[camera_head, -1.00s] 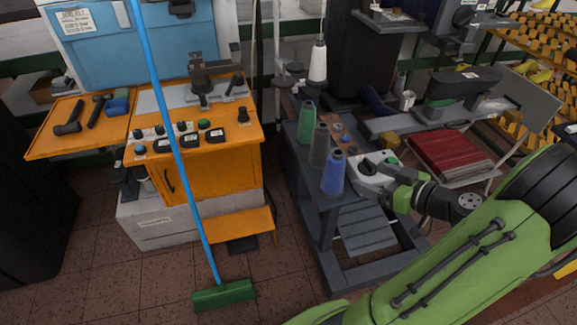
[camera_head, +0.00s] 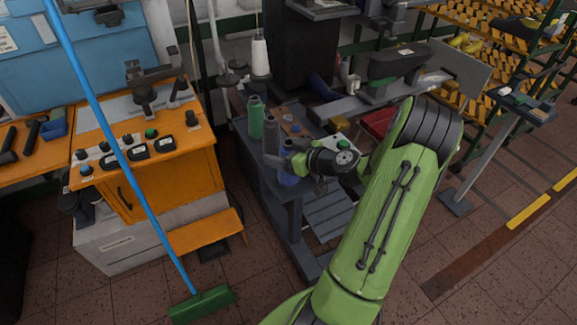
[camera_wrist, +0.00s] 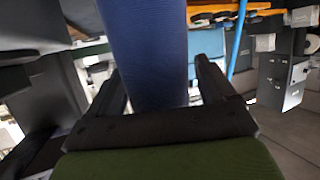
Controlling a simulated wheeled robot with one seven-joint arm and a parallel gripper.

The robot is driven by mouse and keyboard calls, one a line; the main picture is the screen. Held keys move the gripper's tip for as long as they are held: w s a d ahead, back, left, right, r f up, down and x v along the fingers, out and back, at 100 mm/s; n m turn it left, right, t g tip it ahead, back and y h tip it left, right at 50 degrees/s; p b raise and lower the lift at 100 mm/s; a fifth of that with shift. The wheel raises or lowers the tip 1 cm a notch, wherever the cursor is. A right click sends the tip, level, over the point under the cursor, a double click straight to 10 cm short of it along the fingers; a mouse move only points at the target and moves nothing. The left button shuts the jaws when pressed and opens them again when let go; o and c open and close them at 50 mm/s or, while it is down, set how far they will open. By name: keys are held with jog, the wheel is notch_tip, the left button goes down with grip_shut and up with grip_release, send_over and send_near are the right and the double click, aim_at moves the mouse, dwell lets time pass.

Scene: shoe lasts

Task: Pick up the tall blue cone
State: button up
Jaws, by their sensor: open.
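The tall blue cone (camera_head: 288,179) stands on the grey table, mostly hidden behind my gripper (camera_head: 291,160) in the head view. In the wrist view the blue cone (camera_wrist: 146,50) is large and close. It reaches down between the two dark fingers of my gripper (camera_wrist: 160,82). The gripper is open, with one finger on each side of the cone. A gap shows beside the right finger; contact at the left finger cannot be told.
A dark grey cone (camera_head: 261,143) and a green cone (camera_head: 255,117) stand close beside the blue one on the grey table (camera_head: 296,191). A white cone (camera_head: 260,54) is behind. An orange cabinet (camera_head: 182,191) and a green broom (camera_head: 202,303) are at left.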

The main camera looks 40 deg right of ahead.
jog(key=shift+s, duration=0.1)
jog(key=shift+c, duration=0.8)
jog(key=shift+r, duration=0.1)
jog(key=c, duration=1.1)
jog(key=shift+o, duration=0.2)
notch_tip(320, 180, up, 10)
jog(key=shift+p, duration=1)
